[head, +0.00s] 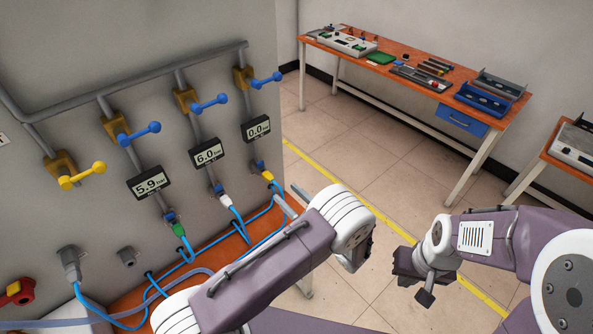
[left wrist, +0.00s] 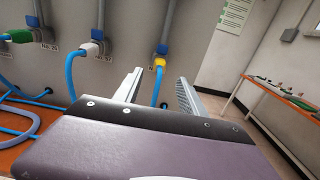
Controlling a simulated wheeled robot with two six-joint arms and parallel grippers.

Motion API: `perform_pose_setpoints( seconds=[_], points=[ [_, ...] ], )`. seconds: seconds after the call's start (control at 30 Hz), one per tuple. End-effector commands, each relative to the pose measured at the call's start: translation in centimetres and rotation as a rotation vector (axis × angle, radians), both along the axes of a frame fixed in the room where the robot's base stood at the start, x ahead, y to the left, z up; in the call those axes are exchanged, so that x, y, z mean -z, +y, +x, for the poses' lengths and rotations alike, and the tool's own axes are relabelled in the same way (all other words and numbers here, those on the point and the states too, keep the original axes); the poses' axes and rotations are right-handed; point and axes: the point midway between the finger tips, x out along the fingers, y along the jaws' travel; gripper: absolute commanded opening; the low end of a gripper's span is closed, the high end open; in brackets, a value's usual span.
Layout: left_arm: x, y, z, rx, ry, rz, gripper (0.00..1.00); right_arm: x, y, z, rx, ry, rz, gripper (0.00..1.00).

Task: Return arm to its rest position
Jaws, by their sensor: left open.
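My left arm comes in from the bottom of the head view. Its gripper (head: 289,197) is partly hidden behind the wrist, near the right edge of the panel. My right gripper (head: 415,280) is a dark shape over the floor at the right, away from any object. Its fingers are too unclear to judge.
The grey panel (head: 120,75) carries a yellow valve handle (head: 82,176), several blue ones (head: 209,103) and gauges reading 5.9, 6.0 and 0.0. Blue hoses (head: 242,228) run below the connectors. An orange workbench (head: 400,62) stands at the back right. Open floor (head: 345,125) lies between.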

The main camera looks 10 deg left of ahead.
Motion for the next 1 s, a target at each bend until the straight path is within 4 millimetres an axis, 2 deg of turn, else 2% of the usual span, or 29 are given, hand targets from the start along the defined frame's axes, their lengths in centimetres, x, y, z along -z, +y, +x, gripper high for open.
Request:
perform_pose_setpoints(
  seconds=[0.13, 0.2, 0.27, 0.33, 0.37, 0.4, 0.43, 0.47, 0.5, 0.57, 0.6, 0.67, 0.7, 0.77, 0.8, 0.9, 1.0],
  points=[
    [0.0, 0.1, 0.0, -0.003, 0.0, 0.0, 0.48, 0.0, 0.0, 0.0, 0.0, -0.001, 0.0, 0.0],
    [-0.3, 1.1, 0.2, -0.03, -0.006, -0.006, 0.48, 0.0, 0.0, 0.0, 0.0, -0.001, 0.0, 0.0],
    [-2.1, 2.7, 1.0, -0.078, -0.048, -0.039, 0.48, 0.0, 0.0, 0.0, 0.0, 0.0, 0.0, 0.0],
    [-5.8, 5.6, 1.7, -0.161, -0.12, -0.092, 0.48, -0.1, 0.0, 0.0, 0.0, 0.0, 0.0, 0.0],
    [-7.4, 7.4, 1.3, -0.216, -0.148, -0.115, 0.48, 0.0, 0.0, 0.0, 0.0, 0.0, 0.0, 0.0],
    [-9.4, 10.2, 0.0, -0.311, -0.178, -0.156, 0.48, 0.0, 0.0, 0.0, 0.0, 0.0, 0.0, 0.0],
    [-10.3, 12.3, -1.5, -0.393, -0.192, -0.203, 0.48, 0.0, 0.0, 0.0, 0.0, 0.0, 0.0, 0.0],
    [-10.9, 14.1, -3.3, -0.476, -0.205, -0.26, 0.48, 0.0, 0.0, 0.0, 0.0, 0.0, 0.0, 0.0],
    [-11.1, 16.2, -5.9, -0.59, -0.221, -0.351, 0.48, 0.0, 0.0, 0.0, 0.0, 0.0, 0.0, 0.0],
    [-10.5, 18.0, -10.3, -0.759, -0.252, -0.511, 0.48, 0.0, 0.0, 0.0, 0.0, 0.0, 0.0, 0.0],
    [-9.7, 18.4, -13.3, -0.873, -0.282, -0.637, 0.48, 0.0, 0.0, 0.0, 0.0, 0.0, 0.0, 0.0],
    [-7.8, 17.4, -17.5, -1.046, -0.351, -0.853, 0.48, 0.0, 0.0, 0.0, 0.0, 0.0, 0.0, 0.0],
    [-6.4, 15.7, -19.8, -1.162, -0.414, -1.014, 0.48, 0.0, 0.0, 0.0, 0.0, 0.0, 0.0, 0.0],
    [-4.6, 12.4, -21.6, -1.308, -0.517, -1.237, 0.48, 0.0, 0.0, 0.0, 0.0, 0.0, 0.0, 0.0],
    [-3.7, 10.3, -22.0, -1.384, -0.586, -1.363, 0.48, 0.0, 0.0, 0.0, 0.0, 0.0, 0.0, 0.0],
    [-1.9, 5.8, -21.6, -1.527, -0.725, -1.586, 0.48, 0.0, 0.0, 0.0, 0.0, 0.0, 0.0, 0.0],
    [-1.1, 3.8, -20.1, -1.609, -0.849, -1.711, 0.48, 0.0, 0.0, 0.0, 0.0, 0.0, 0.0, 0.0]
  ],
)
